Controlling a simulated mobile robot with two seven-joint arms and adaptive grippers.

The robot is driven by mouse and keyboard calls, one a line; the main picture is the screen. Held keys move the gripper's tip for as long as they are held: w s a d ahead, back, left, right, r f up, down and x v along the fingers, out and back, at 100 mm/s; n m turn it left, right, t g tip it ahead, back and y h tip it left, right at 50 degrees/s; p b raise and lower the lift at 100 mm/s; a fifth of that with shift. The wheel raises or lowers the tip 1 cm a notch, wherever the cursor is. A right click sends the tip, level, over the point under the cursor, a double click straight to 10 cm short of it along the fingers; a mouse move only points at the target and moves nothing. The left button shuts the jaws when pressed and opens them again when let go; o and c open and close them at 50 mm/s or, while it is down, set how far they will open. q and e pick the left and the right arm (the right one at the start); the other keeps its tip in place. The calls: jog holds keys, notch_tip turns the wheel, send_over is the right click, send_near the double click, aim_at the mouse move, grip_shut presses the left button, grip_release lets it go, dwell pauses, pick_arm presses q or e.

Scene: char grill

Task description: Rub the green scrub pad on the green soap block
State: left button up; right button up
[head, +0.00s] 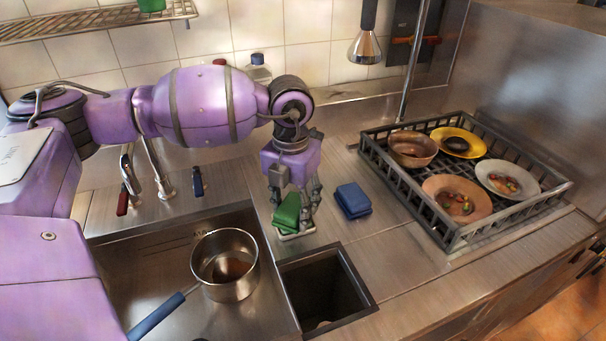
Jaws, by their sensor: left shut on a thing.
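My left gripper (294,200) points down at the counter between the sink and the blue pads. Its fingers are shut on the green scrub pad (287,211). The pad is tilted and sits low, just above or on a small pale dish (297,236). The green soap block cannot be told apart from the pad; it may be hidden under the pad and fingers in that dish. Whether pad and soap touch cannot be told. My right gripper is not in view.
Blue pads (353,201) lie just right of the gripper. A square bin opening (325,293) is in front. A blue-handled pot (224,265) stands in the sink (180,249) at left. A dark rack (462,236) with dishes is at right. Bottles (258,70) stand behind.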

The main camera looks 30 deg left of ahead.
pick_arm(q)
jog(key=shift+f, duration=0.2)
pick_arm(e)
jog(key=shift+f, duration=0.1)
pick_arm(q)
jog(key=shift+f, duration=0.1)
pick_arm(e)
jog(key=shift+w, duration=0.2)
pick_arm(q)
jog(key=shift+f, duration=0.1)
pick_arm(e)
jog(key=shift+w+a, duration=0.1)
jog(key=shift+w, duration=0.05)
pick_arm(q)
jog(key=shift+f, duration=0.1)
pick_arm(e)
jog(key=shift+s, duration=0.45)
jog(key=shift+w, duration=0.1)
